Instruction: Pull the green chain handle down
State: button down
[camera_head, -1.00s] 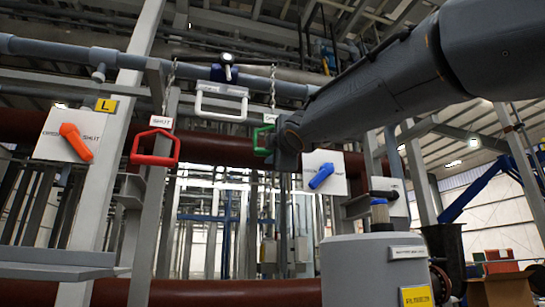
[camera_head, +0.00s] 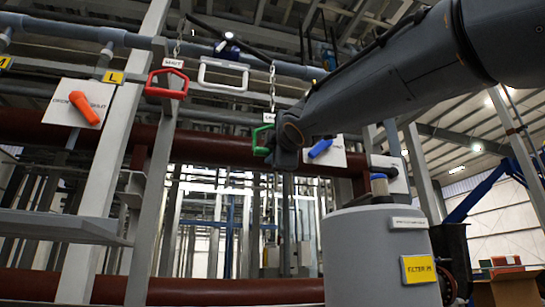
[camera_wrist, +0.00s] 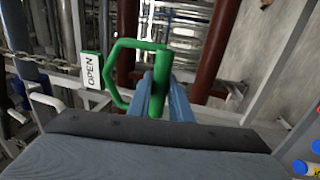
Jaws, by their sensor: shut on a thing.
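The green chain handle (camera_head: 260,140) hangs below a chain (camera_head: 272,85) near the middle of the head view. In the wrist view the green handle (camera_wrist: 118,75) is a ring with a thick straight bar. A white OPEN tag (camera_wrist: 91,70) sits beside it. My gripper (camera_wrist: 155,92) is shut on the bar of the green handle, its two blue-grey fingers on either side of it. In the head view my gripper (camera_head: 277,145) is at the right side of the green handle, and my wrist hides part of it.
Panels carry an orange lever (camera_head: 84,107) and a blue lever (camera_head: 320,148). A grey tank (camera_head: 375,255) stands at the lower right.

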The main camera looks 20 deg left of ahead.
jog(key=shift+w+f, duration=0.15)
jog(key=shift+f, duration=0.35)
jog(key=c, duration=1.6)
grip_release()
jog(key=shift+r, duration=0.15)
jog(key=shift+s, duration=0.25)
jog(key=shift+b+v, duration=1.3)
jog(key=shift+v, duration=2.5)
